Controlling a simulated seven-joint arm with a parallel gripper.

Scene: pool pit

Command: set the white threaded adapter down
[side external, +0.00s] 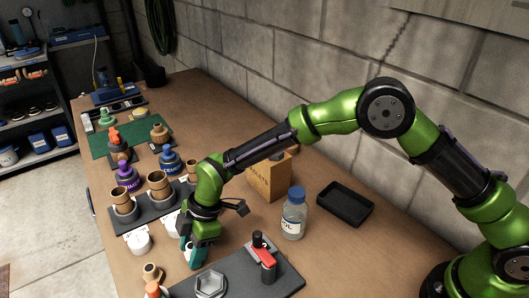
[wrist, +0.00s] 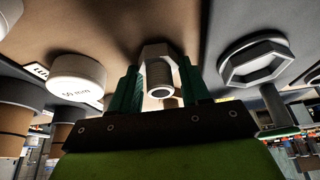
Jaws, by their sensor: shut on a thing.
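The white threaded adapter (wrist: 158,73) shows in the wrist view between the two green fingers of my gripper (wrist: 160,88). Its hex collar is against the brown tabletop side of the picture, and its round threaded end with a dark bore faces the camera. My gripper is shut on it. In the side view my gripper (side external: 191,254) points down low over the table, between the dark mat and the white cap, and its fingers hide the adapter. I cannot tell whether the adapter touches the tabletop.
A white cap (side external: 138,240) stands left of my gripper. A grey hex ring (side external: 210,284) and a red-and-black valve (side external: 262,258) are on the front mat (side external: 240,270). A bottle (side external: 294,213), cardboard box (side external: 270,178) and empty black tray (side external: 344,204) stand to the right.

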